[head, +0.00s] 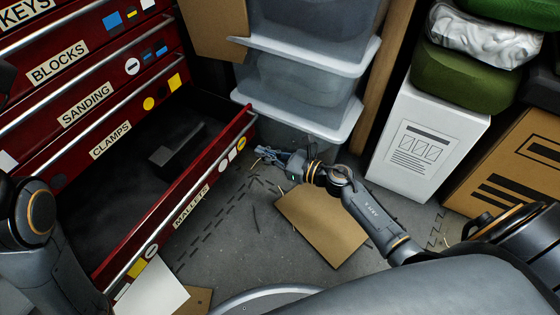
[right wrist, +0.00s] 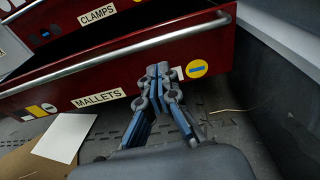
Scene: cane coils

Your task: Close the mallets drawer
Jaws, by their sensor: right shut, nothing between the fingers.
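The mallets drawer (head: 186,202) is red with a long metal handle bar and a "MALLETS" label, and it stands pulled out of the red cabinet (head: 95,95). A dark block lies inside it. In the right wrist view the drawer's front (right wrist: 60,104) fills the upper part. My right gripper (head: 262,156) is shut and empty, close in front of the drawer's right end. In the right wrist view its fingertips (right wrist: 160,72) overlap the drawer front near the handle; I cannot tell if they touch. My left gripper is not in view; only the left arm shows.
Clear plastic bins (head: 300,85) are stacked just right of the drawer. A cardboard sheet (head: 320,225) and a white sheet (head: 152,290) lie on the grey floor. A white box (head: 425,140) and a cardboard box (head: 515,165) stand at the right. The drawers above look shut.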

